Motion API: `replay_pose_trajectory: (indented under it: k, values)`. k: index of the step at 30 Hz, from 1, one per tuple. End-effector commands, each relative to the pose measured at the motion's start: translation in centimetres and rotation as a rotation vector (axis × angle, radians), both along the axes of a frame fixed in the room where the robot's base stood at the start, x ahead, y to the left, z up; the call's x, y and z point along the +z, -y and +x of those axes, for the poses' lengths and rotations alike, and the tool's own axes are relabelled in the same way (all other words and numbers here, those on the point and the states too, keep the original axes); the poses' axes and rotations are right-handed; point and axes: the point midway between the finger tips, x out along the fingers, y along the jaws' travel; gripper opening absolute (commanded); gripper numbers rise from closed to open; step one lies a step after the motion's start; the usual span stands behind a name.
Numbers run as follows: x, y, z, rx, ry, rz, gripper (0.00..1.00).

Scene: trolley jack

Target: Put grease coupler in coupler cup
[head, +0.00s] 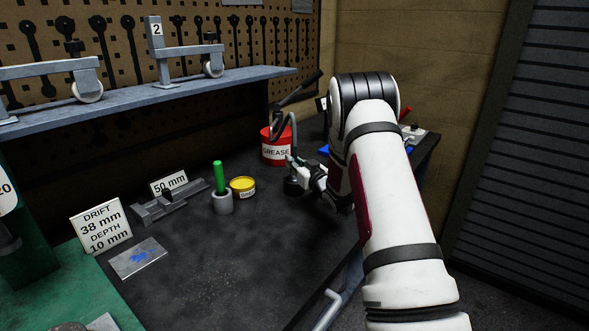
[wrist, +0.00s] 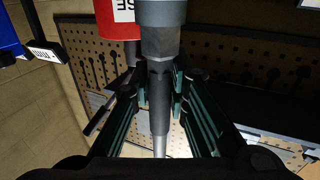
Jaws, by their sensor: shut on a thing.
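My gripper (head: 299,170) is shut on the grease coupler, over the bench beside the red grease bucket. In the wrist view the coupler is a dark metal tube (wrist: 159,85) between the green finger links of my gripper (wrist: 157,85). A wider grey cylinder (wrist: 162,12) is at its end at the top edge; I cannot tell if this is part of the coupler or a cup. In the head view a dark, cup-like round thing (head: 294,187) is just below my gripper, probably the coupler cup. I cannot tell whether the coupler is inside it.
The red grease bucket (head: 275,150) stands behind my gripper and shows in the wrist view (wrist: 118,18). A yellow tin (head: 242,187) and a grey cup (head: 222,204) with a green handle stand to the left. A shelf (head: 150,93) overhangs the back.

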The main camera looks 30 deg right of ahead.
Motion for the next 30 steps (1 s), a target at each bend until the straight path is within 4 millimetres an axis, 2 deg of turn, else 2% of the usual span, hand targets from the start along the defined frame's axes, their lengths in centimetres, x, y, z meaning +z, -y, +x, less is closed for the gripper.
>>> replay_pose_trajectory:
  k: [1,4,15,16,18,30]
  values:
    - [-0.9,0.0,0.0,0.0,-0.002,0.001,0.0]
    - [-2.0,0.0,0.0,0.001,0.0,-0.001,0.0]
    - [-2.4,0.0,0.0,0.0,0.001,-0.001,0.0]
    - [-2.4,0.0,0.0,0.0,0.0,-0.001,0.18]
    - [-2.4,0.0,0.0,0.0,0.0,-0.001,0.34]
    - [-2.0,0.0,-0.1,0.0,-0.001,-0.001,0.36]
